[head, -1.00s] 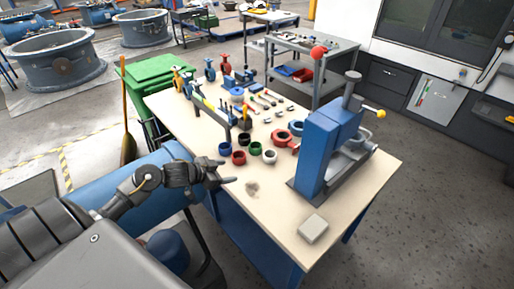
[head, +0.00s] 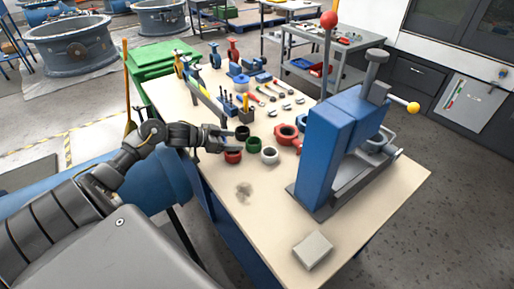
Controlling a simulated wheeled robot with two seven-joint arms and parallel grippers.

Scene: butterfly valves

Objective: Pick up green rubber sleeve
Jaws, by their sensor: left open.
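The green rubber sleeve (head: 254,146) is a short open ring standing on the workbench among other sleeves. A red sleeve (head: 233,157) is at its left, a white sleeve (head: 269,155) at its right and a black sleeve (head: 242,132) behind it. My left gripper (head: 236,142) is open, just left of the green sleeve, over the red and black ones. No sleeve is seen held in it; its height above the bench is hard to tell. My right gripper is out of view.
A blue press (head: 335,145) with a yellow-knobbed handle stands at the bench's right. Red valve parts (head: 287,134) lie between it and the sleeves. Tools lie behind. A light block (head: 312,250) is near the front corner; the bench (head: 255,215) before the sleeves is mostly clear.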

